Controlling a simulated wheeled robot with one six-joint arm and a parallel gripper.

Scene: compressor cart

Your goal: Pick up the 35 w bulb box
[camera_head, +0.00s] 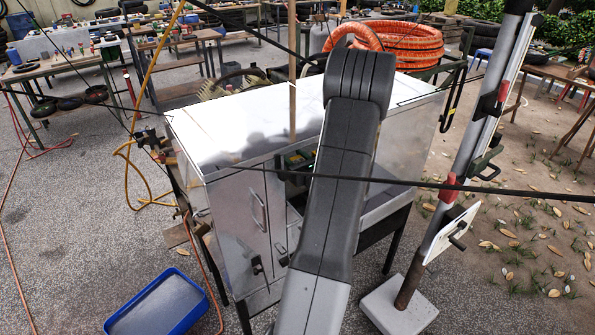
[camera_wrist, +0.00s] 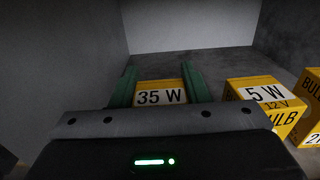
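The 35 W bulb box (camera_wrist: 161,97) is yellow with a white label and faces me in the middle of the wrist view. My gripper (camera_wrist: 160,82) has one green finger on each side of it. The box fills the space between the fingers, with no clear gap. I cannot tell whether the fingers press on it or only stand beside it. Its lower part is hidden behind my gripper's dark body.
In the wrist view, a yellow 5 W bulb box (camera_wrist: 265,93) stands close to the right, with another yellow bulb box (camera_wrist: 311,100) beyond it. Grey compartment walls (camera_wrist: 70,50) rise at the left and back. In the head view, a blue tub (camera_head: 200,322) stands on the ground.

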